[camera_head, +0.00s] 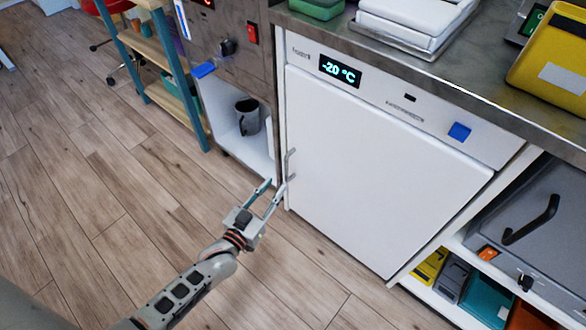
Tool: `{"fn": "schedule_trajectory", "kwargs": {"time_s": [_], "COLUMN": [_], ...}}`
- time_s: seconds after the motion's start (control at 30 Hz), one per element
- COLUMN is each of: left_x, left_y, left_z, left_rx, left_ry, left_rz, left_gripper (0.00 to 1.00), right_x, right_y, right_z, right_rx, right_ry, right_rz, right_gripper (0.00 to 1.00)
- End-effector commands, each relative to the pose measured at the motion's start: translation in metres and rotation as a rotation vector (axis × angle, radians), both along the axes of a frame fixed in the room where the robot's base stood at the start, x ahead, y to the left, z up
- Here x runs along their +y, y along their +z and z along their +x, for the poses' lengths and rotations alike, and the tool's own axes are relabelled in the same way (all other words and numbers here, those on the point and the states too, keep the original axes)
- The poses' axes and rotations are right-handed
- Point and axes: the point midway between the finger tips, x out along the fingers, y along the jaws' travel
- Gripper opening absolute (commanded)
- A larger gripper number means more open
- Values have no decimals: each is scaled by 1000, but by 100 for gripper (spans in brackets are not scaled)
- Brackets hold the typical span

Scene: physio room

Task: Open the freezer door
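The white freezer door (375,165) is shut, under a panel with a lit display (340,71) that reads -20 °C. A slim metal handle (290,160) stands upright on the door's left edge. My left gripper (277,185) reaches up from the lower left, its two fingers apart with nothing seen between them. Its right fingertip overlaps the lower end of the handle in the picture; I cannot tell whether they touch. My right gripper is not in view.
A metal worktop (410,70) above the freezer carries white boxes and a yellow case (552,65). To the left stands a machine with a grey mug (248,117) in its bay. Open shelves with binders are at right. The wooden floor (270,275) before the door is clear.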

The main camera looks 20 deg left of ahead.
Motion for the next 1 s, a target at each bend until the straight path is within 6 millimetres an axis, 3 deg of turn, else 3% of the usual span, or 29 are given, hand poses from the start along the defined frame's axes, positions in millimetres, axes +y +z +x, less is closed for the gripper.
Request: {"fn": "schedule_trajectory", "kwargs": {"time_s": [0.03, 0.7, 1.0], "left_x": [2, -6, -8], "left_y": [-17, -15, -11], "left_z": [0, 78, 90], "left_rx": [6, -21, -23], "left_ry": [4, 11, 10], "left_rz": [-5, -14, -14], "left_gripper": [25, 25, 25], "right_x": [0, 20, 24], "right_y": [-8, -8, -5], "right_z": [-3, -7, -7], "right_rx": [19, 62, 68], "right_ry": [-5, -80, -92], "right_rz": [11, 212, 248], "right_gripper": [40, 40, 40]}}
